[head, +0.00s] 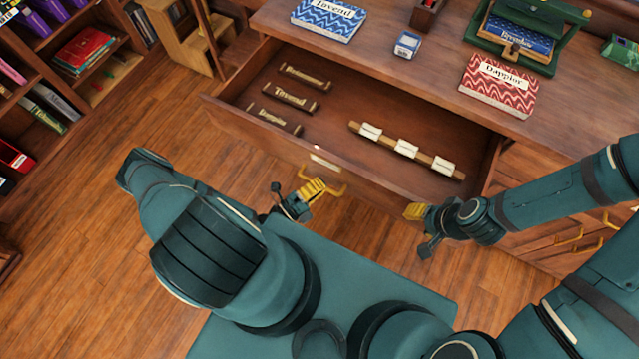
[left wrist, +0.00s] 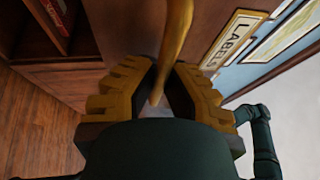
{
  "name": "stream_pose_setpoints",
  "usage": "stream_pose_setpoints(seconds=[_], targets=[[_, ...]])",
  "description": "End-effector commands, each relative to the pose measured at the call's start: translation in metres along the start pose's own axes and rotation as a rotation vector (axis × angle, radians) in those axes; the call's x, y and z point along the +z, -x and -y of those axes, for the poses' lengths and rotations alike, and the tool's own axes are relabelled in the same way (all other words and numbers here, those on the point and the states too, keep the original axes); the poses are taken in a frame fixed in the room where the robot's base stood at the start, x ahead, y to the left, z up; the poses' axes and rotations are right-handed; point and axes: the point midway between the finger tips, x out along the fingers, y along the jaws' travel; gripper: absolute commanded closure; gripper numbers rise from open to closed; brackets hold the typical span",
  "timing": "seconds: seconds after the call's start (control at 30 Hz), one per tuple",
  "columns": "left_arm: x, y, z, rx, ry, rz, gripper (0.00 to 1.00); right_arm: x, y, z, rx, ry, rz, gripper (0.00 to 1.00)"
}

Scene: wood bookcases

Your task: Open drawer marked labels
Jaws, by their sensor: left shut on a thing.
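The drawer marked labels (head: 384,186) stands pulled out from the wooden desk. Its front carries a pale label plate (head: 325,161), which reads "LABELS" in the left wrist view (left wrist: 233,40). My left gripper (head: 313,190) is at the drawer front, shut on its brass handle (head: 335,188). In the left wrist view the handle (left wrist: 175,45) runs between the two yellow fingers. My right gripper (head: 414,211) hangs in front of the drawer's right part, apart from it; its finger opening is too small to tell.
Inside the drawer lie several dark name plates (head: 290,97) and a wooden strip with white tags (head: 405,149). Books (head: 498,85) and a small box (head: 407,44) lie on the desktop (head: 400,75). A bookcase (head: 95,60) stands at left; the wood floor between is clear.

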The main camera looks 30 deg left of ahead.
Motion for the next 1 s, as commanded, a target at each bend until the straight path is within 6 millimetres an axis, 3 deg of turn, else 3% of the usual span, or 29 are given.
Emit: stream_pose_setpoints(seconds=[0.1, 0.13, 0.2, 0.63, 1.0], targets=[[-0.002, -0.001, 0.001, -0.002, 0.004, -0.003, 1.0, 0.0, 0.0, 0.0, 0.0, 0.0, 0.0, 0.53], [-0.002, -0.001, 0.001, -0.002, 0.004, -0.003, 0.82, 0.0, 0.0, 0.0, 0.0, 0.0, 0.0, 0.53], [-0.002, -0.001, 0.001, -0.002, 0.004, -0.003, 0.59, 0.0, 0.0, 0.0, 0.0, 0.0, 0.0, 0.53], [0.0, 0.008, 0.0, 0.001, 0.0, 0.001, 0.59, 0.0, 0.0, 0.0, 0.0, 0.0, 0.0, 0.53], [0.0, 0.077, -0.001, 0.002, 0.0, 0.001, 0.59, 0.0, 0.0, 0.0, 0.0, 0.0, 0.0, 0.53]])
